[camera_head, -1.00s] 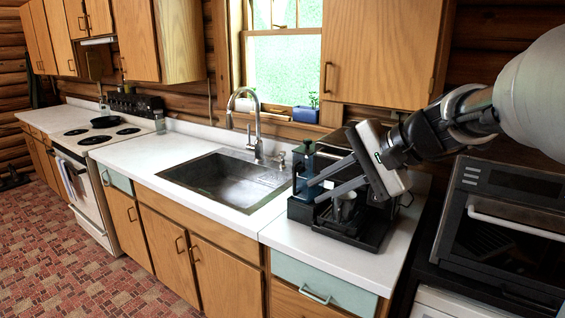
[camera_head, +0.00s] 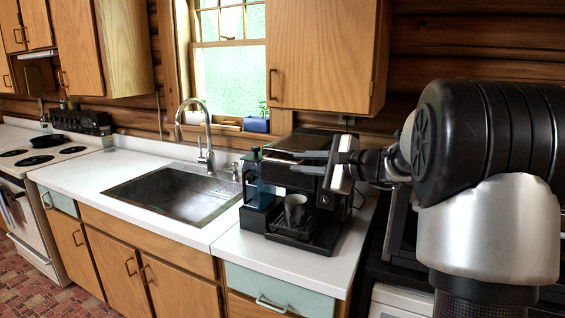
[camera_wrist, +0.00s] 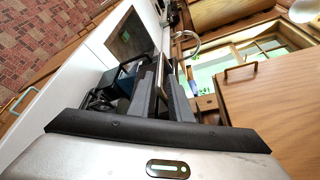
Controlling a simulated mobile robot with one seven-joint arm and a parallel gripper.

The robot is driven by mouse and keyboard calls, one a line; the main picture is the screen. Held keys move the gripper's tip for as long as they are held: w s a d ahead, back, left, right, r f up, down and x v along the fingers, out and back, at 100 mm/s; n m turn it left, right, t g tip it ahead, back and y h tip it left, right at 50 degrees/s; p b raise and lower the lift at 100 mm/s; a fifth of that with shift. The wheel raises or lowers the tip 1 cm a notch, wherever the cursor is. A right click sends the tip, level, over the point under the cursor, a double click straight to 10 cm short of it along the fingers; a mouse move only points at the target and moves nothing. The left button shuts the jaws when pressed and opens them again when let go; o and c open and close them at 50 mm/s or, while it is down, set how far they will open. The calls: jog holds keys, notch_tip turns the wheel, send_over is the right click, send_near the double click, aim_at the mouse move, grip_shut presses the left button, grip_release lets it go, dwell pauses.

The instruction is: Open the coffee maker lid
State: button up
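The black coffee maker (camera_head: 318,141) stands on the white counter right of the sink, with a blue tank (camera_head: 258,188) at its left side. A dark cup (camera_head: 296,211) stands upright at its front. My gripper (camera_head: 278,160) is in front of the machine's upper part, its fingers pointing left, open with nothing visible between them. In the wrist view, the fingers (camera_wrist: 163,92) are apart and largely cover the coffee maker. The lid cannot be clearly made out; the gripper hides part of the machine's top, and I cannot tell whether the fingers touch it.
The sink (camera_head: 172,195) and tall faucet (camera_head: 207,140) are left of the coffee maker. A wooden wall cabinet (camera_head: 325,55) hangs above it. The stove (camera_head: 40,160) is at the far left. The counter (camera_head: 115,165) left of the sink is clear.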

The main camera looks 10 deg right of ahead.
aim_at(286, 161)
jog(key=x, duration=0.7)
jog(key=shift+w+a, duration=0.15)
jog(key=shift+w, duration=0.05)
jog(key=shift+f, duration=0.1)
grip_shut()
